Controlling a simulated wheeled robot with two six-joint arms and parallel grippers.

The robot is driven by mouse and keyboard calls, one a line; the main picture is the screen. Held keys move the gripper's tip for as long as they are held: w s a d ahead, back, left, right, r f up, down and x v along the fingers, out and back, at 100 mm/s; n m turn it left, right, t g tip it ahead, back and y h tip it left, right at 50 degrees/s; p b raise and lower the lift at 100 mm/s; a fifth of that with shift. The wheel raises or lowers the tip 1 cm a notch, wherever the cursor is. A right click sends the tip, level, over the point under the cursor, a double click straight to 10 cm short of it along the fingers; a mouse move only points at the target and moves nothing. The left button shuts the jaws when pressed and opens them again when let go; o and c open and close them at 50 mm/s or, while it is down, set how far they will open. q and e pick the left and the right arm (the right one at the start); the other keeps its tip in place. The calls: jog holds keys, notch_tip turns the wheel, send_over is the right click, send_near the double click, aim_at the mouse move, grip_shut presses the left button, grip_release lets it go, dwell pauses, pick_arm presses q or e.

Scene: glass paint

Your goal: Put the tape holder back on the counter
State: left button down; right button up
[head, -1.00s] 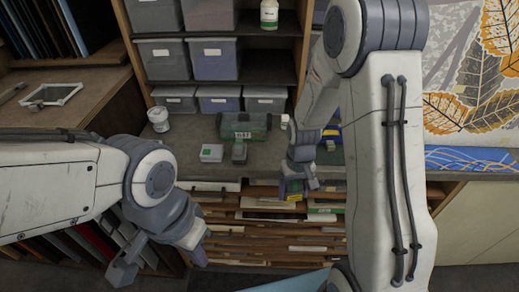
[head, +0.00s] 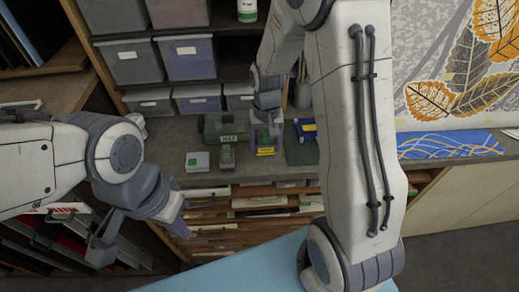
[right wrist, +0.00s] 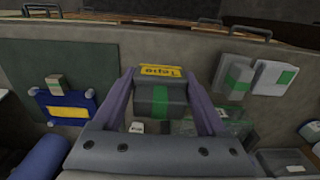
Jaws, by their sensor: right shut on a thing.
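The tape holder is a dark grey block with a yellow label and a green band. In the right wrist view the tape holder (right wrist: 158,98) sits between the two purple fingers of my right gripper (right wrist: 160,105), which is shut on it. In the head view the tape holder's yellow label (head: 265,151) shows below the right gripper (head: 266,134), near the front edge of the counter (head: 172,133). I cannot tell whether its underside touches the counter. My left gripper (head: 140,238) is open and empty at the lower left, away from the counter.
On the counter, a dark green case (head: 222,126), a white box (head: 197,162) and a small grey-green block (head: 226,157) stand left of the tape holder. A blue item (head: 306,129) stands to its right. Shelves with grey bins (head: 185,58) rise behind.

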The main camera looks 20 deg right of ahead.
aim_at(260, 154)
jog(key=shift+w+a+f, duration=0.45)
jog(key=shift+w+a, duration=0.05)
jog(key=shift+a, duration=0.1)
notch_tip(260, 154, down, 4)
jog(key=shift+r+p, duration=0.1)
jog(key=shift+p, duration=0.75)
jog(key=shift+f, duration=0.2)
jog(key=shift+f, duration=0.15)
jog(key=o, duration=1.4)
